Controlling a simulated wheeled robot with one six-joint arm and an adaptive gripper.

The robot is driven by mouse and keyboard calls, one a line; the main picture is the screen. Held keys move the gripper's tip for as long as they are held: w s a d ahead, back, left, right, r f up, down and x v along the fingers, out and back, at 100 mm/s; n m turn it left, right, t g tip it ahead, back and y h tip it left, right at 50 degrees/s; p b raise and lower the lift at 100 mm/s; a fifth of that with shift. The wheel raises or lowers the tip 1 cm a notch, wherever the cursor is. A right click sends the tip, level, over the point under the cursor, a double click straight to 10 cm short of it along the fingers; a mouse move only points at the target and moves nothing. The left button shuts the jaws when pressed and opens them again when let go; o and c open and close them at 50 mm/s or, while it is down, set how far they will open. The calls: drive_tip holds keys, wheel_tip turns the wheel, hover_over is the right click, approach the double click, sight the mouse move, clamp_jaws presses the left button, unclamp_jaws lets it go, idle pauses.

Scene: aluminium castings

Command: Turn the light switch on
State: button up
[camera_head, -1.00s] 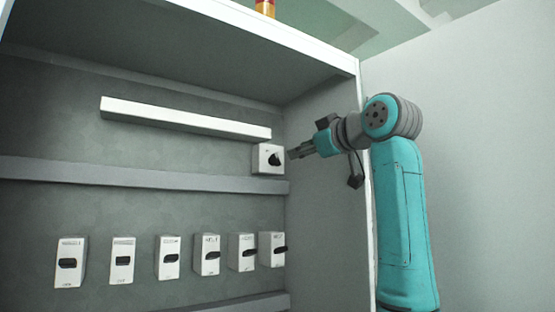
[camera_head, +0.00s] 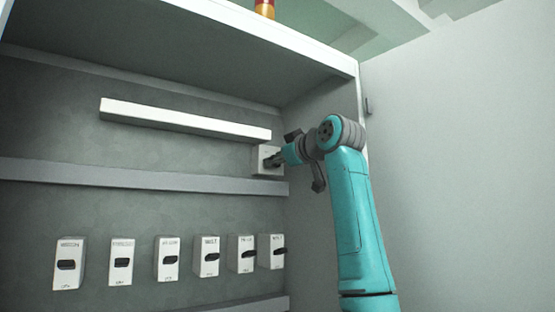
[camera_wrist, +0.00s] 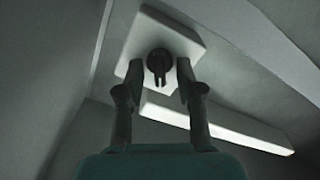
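The light switch is a white box with a black rotary knob, mounted on the cabinet's back panel below the right end of a white bar. In the head view its white box (camera_head: 261,158) is partly hidden behind my gripper (camera_head: 277,160). In the wrist view the black knob (camera_wrist: 159,64) sits in the middle of the white switch plate (camera_wrist: 180,42). My gripper (camera_wrist: 158,82) is open, with one finger on each side of the knob. The fingertips are close to the knob with gaps visible; I cannot tell whether they touch the plate.
A white bar (camera_head: 185,120) runs just left of and above the switch. A grey rail (camera_head: 130,176) crosses below it. Several white boxes with black toggles, such as the leftmost one (camera_head: 69,250), line the lower panel. The cabinet side wall (camera_head: 310,115) stands close on the right.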

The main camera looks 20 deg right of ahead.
clamp_jaws()
drive_tip(key=shift+m, duration=0.4)
drive_tip(key=m, duration=1.1)
drive_tip(key=shift+w+d, duration=0.1)
drive_tip(key=shift+d, duration=0.2)
drive_tip(key=shift+f, duration=0.1)
idle(0.4)
